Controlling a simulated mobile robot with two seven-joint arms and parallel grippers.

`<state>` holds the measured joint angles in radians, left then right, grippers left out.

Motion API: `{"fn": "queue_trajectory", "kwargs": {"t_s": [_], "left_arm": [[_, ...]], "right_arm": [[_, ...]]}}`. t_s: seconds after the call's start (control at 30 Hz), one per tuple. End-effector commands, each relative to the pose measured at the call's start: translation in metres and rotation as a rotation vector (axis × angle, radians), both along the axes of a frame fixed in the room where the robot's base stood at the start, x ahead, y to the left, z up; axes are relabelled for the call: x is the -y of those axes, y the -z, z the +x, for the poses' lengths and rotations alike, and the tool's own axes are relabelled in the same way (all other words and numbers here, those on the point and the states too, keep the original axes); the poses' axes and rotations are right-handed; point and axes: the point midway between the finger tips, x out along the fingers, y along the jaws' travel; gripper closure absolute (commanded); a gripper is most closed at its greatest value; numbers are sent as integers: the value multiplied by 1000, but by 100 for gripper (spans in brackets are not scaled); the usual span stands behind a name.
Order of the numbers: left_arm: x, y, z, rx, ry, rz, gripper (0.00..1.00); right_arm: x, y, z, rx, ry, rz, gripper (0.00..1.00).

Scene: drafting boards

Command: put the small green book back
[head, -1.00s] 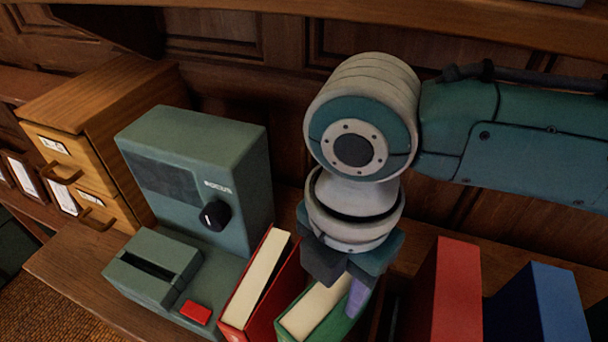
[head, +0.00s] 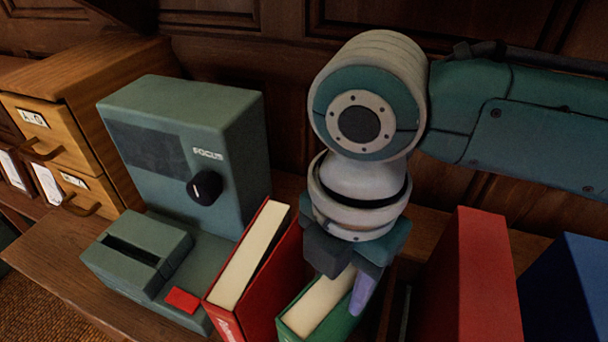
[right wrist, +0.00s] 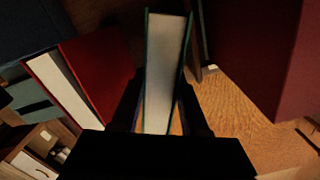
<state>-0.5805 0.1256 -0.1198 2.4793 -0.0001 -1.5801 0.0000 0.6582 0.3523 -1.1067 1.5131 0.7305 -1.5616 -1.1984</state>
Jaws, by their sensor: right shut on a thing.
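The small green book (head: 318,304) stands upright with its pale page edges facing up, just right of a red book with pale pages (head: 250,262). My right gripper (head: 345,278) reaches down from above and is shut on the green book near its far end. In the right wrist view the green book (right wrist: 165,70) sits between the dark fingers, with the red book (right wrist: 98,75) to its left. The lower part of the green book is cut off by the head view's bottom edge, so I cannot tell whether it rests on the wood. My left gripper is not in view.
A larger red book or binder (head: 468,275) and a blue one (head: 575,285) stand to the right. A green machine marked FOCUS (head: 190,140) and wooden drawers (head: 60,130) stand left. Bare wooden surface (right wrist: 240,110) shows right of the green book. A panelled wall is behind.

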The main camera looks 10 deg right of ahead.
Motion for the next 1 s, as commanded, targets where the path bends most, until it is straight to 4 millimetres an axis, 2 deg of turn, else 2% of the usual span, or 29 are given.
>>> {"fn": "queue_trajectory", "kwargs": {"t_s": [0.13, 0.17, 0.4, 0.63, 0.77, 0.87, 1.0], "left_arm": [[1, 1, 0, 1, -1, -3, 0], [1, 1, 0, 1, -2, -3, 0], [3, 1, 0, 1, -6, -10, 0], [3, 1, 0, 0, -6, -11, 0], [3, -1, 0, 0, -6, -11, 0], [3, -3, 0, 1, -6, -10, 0], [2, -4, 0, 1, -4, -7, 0]], "right_arm": [[0, 3, 0, 2, 0, 1, 100], [0, 4, 0, -1, 0, -1, 54], [0, 3, 0, -1, 0, -1, 28], [0, 3, 0, -1, 0, -1, 26], [0, -4, 0, 1, 0, 1, 26], [-1, -19, 1, 2, -1, 2, 26], [-1, -51, 1, 4, -1, 3, 26]]}}
